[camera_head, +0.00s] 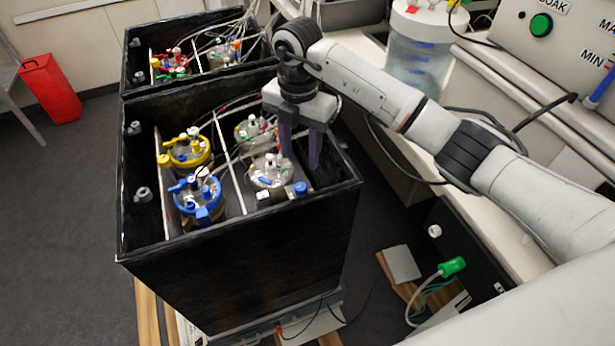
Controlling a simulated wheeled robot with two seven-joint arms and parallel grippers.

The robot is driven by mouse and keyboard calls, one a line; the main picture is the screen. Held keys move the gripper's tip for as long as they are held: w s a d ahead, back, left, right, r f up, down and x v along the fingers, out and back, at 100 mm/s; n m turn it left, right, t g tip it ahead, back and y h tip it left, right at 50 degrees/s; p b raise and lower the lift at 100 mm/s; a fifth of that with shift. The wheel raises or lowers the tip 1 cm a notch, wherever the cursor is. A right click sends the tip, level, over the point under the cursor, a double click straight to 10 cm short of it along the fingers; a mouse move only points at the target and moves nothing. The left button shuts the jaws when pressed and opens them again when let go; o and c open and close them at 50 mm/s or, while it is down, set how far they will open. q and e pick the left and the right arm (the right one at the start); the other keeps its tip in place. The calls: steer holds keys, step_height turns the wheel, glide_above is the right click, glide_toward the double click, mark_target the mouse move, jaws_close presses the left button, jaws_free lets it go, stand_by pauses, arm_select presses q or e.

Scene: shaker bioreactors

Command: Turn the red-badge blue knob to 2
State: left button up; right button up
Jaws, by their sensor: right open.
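A small blue knob (301,188) shows at the front right of the near black box (240,265), beside a small pale and dark fitting. I cannot make out a red badge or any number on it at this size. Other blue parts sit on the blue-ringed vessel (200,196) to its left. My right gripper (301,160) points down over the box's right side, above and behind the blue knob. Its two purple-grey fingers are apart, with nothing seen between them, and it appears not to touch the knob. My left gripper is not in view.
The near box also holds a yellow-ringed vessel (187,150) and two clear-lidded vessels (270,172) with tubing. A second black box stands behind it. The bench with a clear tank (418,55) and a green button (541,25) lies right. Open floor is left.

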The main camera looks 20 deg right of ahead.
mark_target(301, 186)
step_height(301, 186, down, 10)
stand_by(0.4)
jaws_close()
